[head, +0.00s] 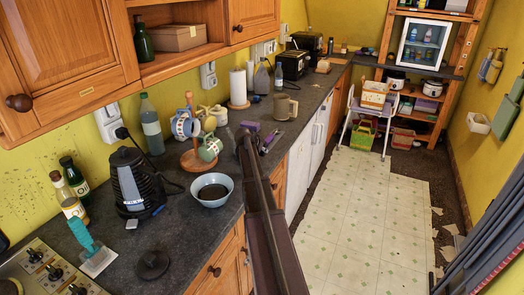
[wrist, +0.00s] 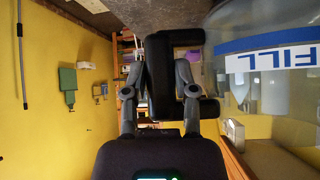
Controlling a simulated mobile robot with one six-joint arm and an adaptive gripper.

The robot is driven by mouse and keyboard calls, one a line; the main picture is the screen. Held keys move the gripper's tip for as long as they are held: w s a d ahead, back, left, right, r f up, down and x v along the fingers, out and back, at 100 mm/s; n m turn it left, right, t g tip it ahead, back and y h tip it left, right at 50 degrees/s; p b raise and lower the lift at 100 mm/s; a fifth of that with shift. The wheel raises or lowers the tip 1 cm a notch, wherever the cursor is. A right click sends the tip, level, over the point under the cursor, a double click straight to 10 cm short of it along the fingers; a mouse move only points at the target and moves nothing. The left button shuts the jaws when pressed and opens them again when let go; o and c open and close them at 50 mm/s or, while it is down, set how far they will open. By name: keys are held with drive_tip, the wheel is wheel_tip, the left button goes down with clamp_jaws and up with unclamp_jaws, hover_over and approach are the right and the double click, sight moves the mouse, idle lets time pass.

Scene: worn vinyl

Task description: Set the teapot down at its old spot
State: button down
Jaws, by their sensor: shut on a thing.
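The teapot (wrist: 262,100) is a large clear vessel with a blue band and a white label reading FILL. It fills the right side of the wrist view, partly cut off by the frame. My gripper (wrist: 156,82) is shut on its black handle, one grey finger on each side. In the head view my dark arm reaches over the counter edge; I cannot clearly make out the teapot there. Whether the teapot touches any surface cannot be told.
The dark counter (head: 262,168) holds a blue bowl (head: 211,189), a mug tree (head: 193,157), a black kettle (head: 136,182) and a taupe mug (head: 285,107). A paper towel roll (head: 238,88) and toasters stand farther back. The floor at right (head: 365,215) is open.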

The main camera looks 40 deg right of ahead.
drive_tip(key=shift+f+b, duration=0.65)
idle(0.9)
drive_tip(key=shift+c, duration=1.6)
unclamp_jaws()
drive_tip(key=shift+a+r+p, duration=0.25)
drive_tip(key=shift+p, duration=0.05)
drive_tip(key=shift+s+a+r+p, duration=0.2)
drive_tip(key=shift+a+r+p, duration=0.3)
drive_tip(key=shift+s+a+r, duration=0.1)
drive_tip(key=shift+a+r, duration=0.1)
drive_tip(key=shift+r, duration=0.05)
drive_tip(key=shift+p+v, duration=1.5)
drive_tip(key=shift+v, duration=0.25)
drive_tip(key=shift+s+a+r+p, duration=0.15)
drive_tip(key=shift+a+r+p, duration=0.3)
drive_tip(key=shift+r, duration=0.05)
